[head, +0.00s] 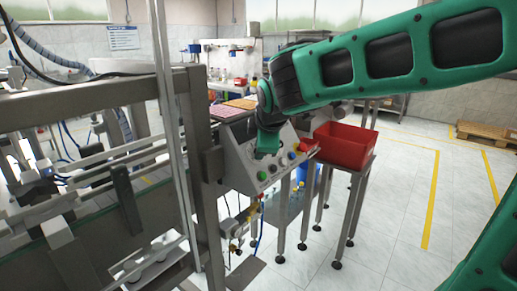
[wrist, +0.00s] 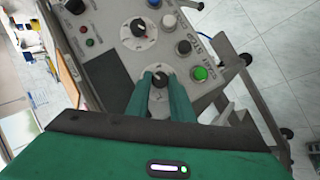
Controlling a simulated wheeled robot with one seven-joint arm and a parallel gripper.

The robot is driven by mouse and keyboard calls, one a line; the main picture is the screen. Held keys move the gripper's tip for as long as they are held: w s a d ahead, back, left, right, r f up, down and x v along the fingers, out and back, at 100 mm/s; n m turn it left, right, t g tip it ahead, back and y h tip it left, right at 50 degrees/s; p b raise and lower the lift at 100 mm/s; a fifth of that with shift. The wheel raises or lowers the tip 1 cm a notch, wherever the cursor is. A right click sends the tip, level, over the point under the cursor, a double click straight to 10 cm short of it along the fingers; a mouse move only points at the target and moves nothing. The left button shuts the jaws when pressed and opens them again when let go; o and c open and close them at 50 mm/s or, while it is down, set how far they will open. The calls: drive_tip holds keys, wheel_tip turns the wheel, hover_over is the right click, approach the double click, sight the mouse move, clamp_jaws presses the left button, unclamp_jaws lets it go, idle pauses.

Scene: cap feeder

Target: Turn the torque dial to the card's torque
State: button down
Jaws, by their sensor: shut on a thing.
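The control panel (head: 232,163) is a grey sloped box on the machine's end; it also fills the upper wrist view (wrist: 207,98). Two round dials with marked scales show there: an upper dial (wrist: 138,29) and a lower dial (wrist: 159,75). I cannot read their labels, so I cannot tell which sets torque. My gripper (wrist: 163,82) is shut on the lower dial's knob, one green finger on each side. In the head view my gripper (head: 267,148) reaches down to the panel, hiding both dials. I cannot make out the card or its value.
A green button (wrist: 200,73) sits just right of my fingers. A black button (wrist: 183,47) and a pale button (wrist: 169,20) are above it. A red bin (head: 345,145) stands on a stand right of the panel. Floor at the right is open.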

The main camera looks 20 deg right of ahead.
drive_tip(key=shift+d+n+t, duration=0.1)
drive_tip(key=shift+n+t, duration=0.2)
drive_tip(key=shift+n, duration=0.1)
drive_tip(key=shift+f, duration=0.1)
drive_tip(key=c, duration=1.6)
unclamp_jaws()
drive_tip(key=shift+o, duration=0.2)
drive_tip(key=v, duration=1)
drive_tip(key=shift+s+r, duration=0.25)
